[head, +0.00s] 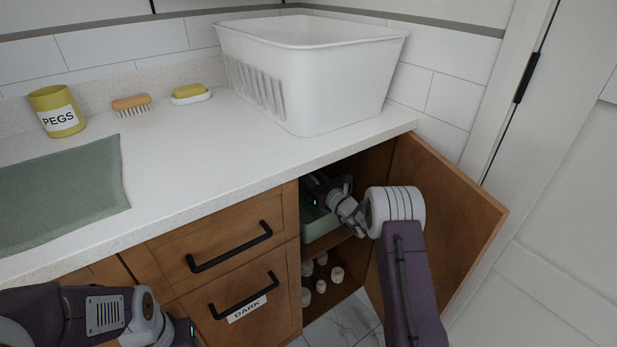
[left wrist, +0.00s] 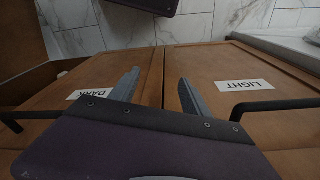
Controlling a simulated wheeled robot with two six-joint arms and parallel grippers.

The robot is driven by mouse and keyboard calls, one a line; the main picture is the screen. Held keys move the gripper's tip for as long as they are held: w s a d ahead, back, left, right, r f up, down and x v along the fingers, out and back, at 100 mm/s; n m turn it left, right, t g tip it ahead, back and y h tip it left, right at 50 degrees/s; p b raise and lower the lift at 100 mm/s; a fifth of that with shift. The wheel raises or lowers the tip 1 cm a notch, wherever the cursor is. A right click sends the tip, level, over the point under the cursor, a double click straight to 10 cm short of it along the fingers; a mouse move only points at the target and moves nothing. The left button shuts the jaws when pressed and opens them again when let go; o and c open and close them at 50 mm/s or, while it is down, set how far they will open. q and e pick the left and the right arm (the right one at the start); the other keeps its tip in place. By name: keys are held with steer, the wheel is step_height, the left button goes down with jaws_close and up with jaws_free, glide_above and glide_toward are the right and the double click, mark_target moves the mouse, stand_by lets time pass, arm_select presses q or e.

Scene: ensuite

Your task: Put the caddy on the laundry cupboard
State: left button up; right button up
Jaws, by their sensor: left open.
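A green open box (head: 318,226), which looks like the caddy, stands on the upper shelf inside the open cupboard (head: 345,270). It is partly hidden by the cupboard's edge and my right arm. My right gripper (head: 322,188) is inside the cupboard at the top of the box; its fingers are too dark and covered to tell whether they hold it. My left gripper (left wrist: 158,85) is open and empty, in front of the drawer fronts marked DARK (left wrist: 88,94) and LIGHT (left wrist: 250,85). The worktop (head: 190,150) runs above the cupboard.
A large white basket (head: 330,90) fills the worktop's right end. A yellow PEGS pot (head: 57,110), a brush (head: 132,104), soap on a dish (head: 191,94) and a green cloth (head: 65,178) are further left. The cupboard door (head: 455,215) stands open. Small white items (head: 320,285) sit below the shelf.

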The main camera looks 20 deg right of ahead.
steer(key=shift+r+p, duration=0.3)
steer(key=p+v, duration=0.2)
steer(key=v, duration=1)
steer(key=shift+p, duration=0.35)
steer(key=shift+s+f, duration=0.1)
steer(key=shift+f, duration=0.05)
